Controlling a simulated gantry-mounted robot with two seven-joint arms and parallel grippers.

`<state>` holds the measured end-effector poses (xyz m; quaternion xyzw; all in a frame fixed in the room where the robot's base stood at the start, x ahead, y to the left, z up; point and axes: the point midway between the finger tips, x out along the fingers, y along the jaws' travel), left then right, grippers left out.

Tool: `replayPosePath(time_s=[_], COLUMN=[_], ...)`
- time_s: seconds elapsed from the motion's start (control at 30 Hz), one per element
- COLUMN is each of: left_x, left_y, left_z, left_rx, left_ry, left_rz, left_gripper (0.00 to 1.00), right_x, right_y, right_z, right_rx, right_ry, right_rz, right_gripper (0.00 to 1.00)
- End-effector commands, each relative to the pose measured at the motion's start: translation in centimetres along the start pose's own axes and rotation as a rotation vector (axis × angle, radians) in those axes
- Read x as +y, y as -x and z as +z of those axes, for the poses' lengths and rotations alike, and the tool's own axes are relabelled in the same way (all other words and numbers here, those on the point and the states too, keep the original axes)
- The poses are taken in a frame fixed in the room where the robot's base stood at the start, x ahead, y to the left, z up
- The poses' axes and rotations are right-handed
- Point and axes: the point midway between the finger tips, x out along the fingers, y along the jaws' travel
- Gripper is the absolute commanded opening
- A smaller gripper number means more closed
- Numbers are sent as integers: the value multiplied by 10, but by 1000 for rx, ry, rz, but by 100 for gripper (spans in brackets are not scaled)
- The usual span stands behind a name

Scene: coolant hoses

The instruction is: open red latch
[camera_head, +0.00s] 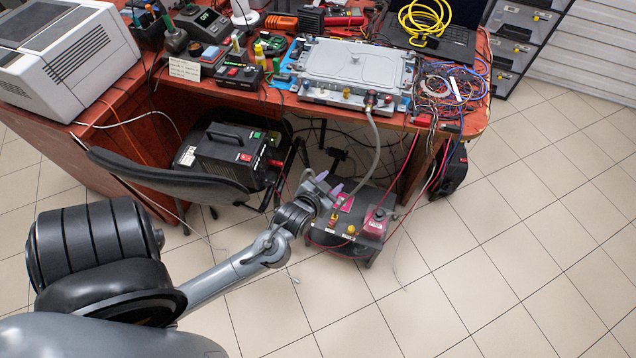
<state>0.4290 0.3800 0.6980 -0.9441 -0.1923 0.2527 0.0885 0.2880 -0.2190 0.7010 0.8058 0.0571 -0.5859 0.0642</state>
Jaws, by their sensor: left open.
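A grey flat box with a lid (355,68) sits on the red-brown desk. A small reddish fitting (370,100) is at its front, where a grey hose (375,140) joins it. The hose hangs down to a dark unit (330,238) on the floor with yellow fittings, a pink patch and a pinkish-red container (377,222). I cannot tell for sure which red part is the latch. My left gripper (327,188) is open and empty, in front of the desk, appearing just above and left of the floor unit. My right gripper is out of view.
The desk (470,124) is crowded with tools, a laptop and a tangle of wires (450,88). A black chair (170,178) and a black box with a handle (235,155) stand at left. Thin cables hang near the floor unit. The tiled floor at right is clear.

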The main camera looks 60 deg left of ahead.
Motion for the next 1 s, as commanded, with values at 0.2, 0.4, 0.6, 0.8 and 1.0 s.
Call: replayPosePath(time_s=[0.2, 0.4, 0.6, 0.8, 1.0], left_x=[14, 17, 17, 17, 14], left_y=[12, 14, 14, 14, 11], left_z=[5, 6, 6, 6, 14], left_rx=[-38, -46, -45, -42, -53], left_ry=[-15, -18, -18, -98, -435], left_rz=[60, 72, 71, 72, 72], left_gripper=[47, 47, 42, 32, 32], right_x=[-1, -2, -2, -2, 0], right_y=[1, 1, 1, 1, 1], right_z=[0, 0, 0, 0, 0], right_rx=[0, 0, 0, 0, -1], right_ry=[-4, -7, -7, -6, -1], right_rz=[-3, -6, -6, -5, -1], right_gripper=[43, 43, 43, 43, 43])
